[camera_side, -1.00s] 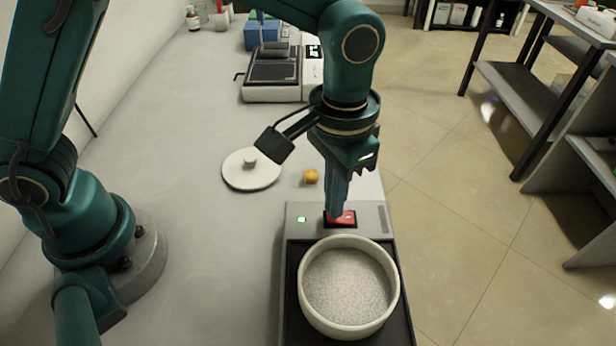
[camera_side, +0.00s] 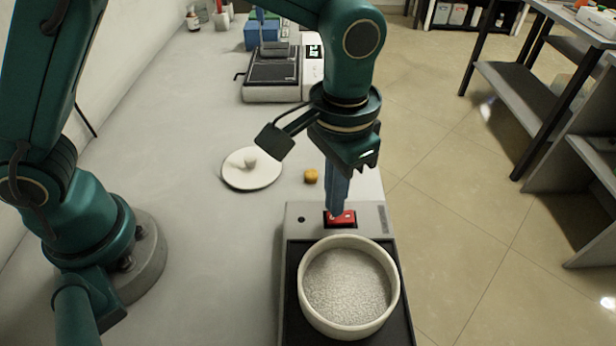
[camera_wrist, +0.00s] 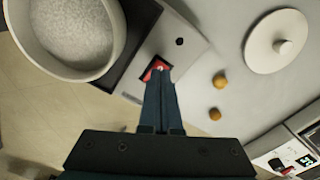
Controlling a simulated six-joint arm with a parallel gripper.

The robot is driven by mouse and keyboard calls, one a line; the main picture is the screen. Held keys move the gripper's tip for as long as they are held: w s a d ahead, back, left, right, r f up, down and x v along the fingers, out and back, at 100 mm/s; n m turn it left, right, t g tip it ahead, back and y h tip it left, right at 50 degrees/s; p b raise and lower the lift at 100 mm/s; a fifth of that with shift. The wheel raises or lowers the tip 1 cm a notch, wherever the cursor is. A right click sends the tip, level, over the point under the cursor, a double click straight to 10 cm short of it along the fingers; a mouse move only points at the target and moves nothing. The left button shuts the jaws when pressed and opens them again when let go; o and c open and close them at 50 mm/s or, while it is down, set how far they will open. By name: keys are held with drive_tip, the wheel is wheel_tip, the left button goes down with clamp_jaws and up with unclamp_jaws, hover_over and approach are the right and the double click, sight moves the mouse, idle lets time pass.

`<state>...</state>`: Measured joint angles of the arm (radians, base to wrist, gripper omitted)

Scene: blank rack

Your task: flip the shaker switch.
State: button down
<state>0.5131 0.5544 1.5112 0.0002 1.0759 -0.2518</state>
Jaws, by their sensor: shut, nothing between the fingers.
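The shaker (camera_side: 363,212) stands at the front of the bench, with a pale panel and a dark platform. Its red rocker switch (camera_side: 347,219) sits in a black frame on the panel and also shows in the wrist view (camera_wrist: 149,72). A small lamp (camera_side: 301,219) left of the switch is dark. My gripper (camera_side: 336,212) is shut and empty, pointing down with its tips at the switch, covering part of it. In the wrist view the fingertips (camera_wrist: 160,72) overlap the switch's edge; I cannot tell whether they touch it.
A white bowl of pale grains (camera_side: 303,280) rests on the shaker platform, close to my gripper. A white knobbed lid (camera_side: 250,178) and a small orange-yellow piece (camera_side: 311,176) lie behind. The wrist view shows a second piece (camera_wrist: 215,114). Another device (camera_side: 270,92) stands farther back.

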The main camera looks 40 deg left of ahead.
drive_tip(key=shift+r, duration=2.85)
drive_tip(key=s+a+r+n+t, duration=0.2)
drive_tip(key=a+r+n+t, duration=0.1)
drive_tip(key=a+r, duration=0.55)
drive_tip(key=s+a+f+t, duration=0.2)
drive_tip(key=s+a+f, duration=0.3)
drive_tip(key=s, duration=0.3)
drive_tip(key=shift+a+f+t, duration=0.25)
drive_tip(key=shift+a+t, duration=0.05)
drive_tip(key=shift+a, duration=0.6)
